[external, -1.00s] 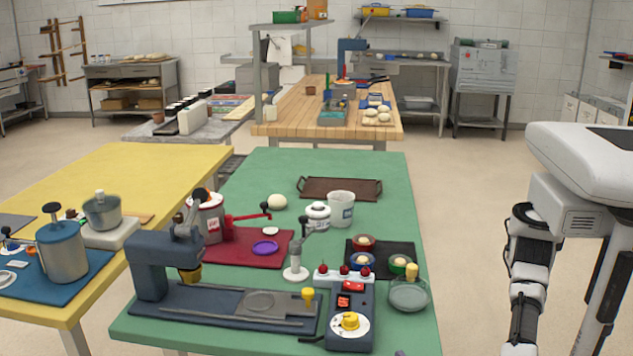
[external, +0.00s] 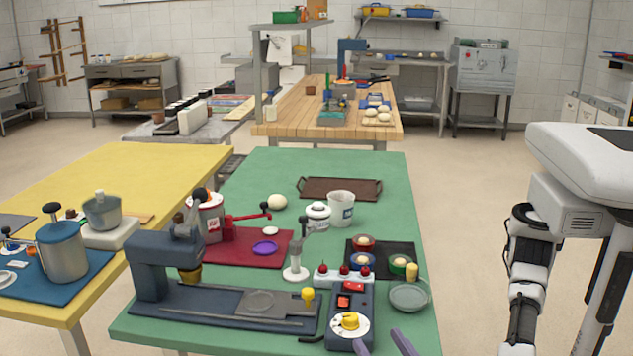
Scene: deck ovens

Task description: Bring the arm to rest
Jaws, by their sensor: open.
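Two grey-purple fingertips of my gripper (external: 381,344) enter at the bottom edge of the external view, by the front right of the green table (external: 340,166). They are apart, with nothing visible between them. The left fingertip shows just beside the yellow dial of a control box (external: 338,328); I cannot tell whether they touch. The right fingertip shows below a round grey-green dish (external: 409,298). My arm's links stand at the right side; the stretch between them and the fingers is out of frame.
A dark blue press (external: 150,268) stands left of the control box. A red mat (external: 225,252), a black mat with small bowls (external: 402,247) and a white tub (external: 341,209) lie behind. The green table's far end is mostly clear around a brown tray (external: 340,188).

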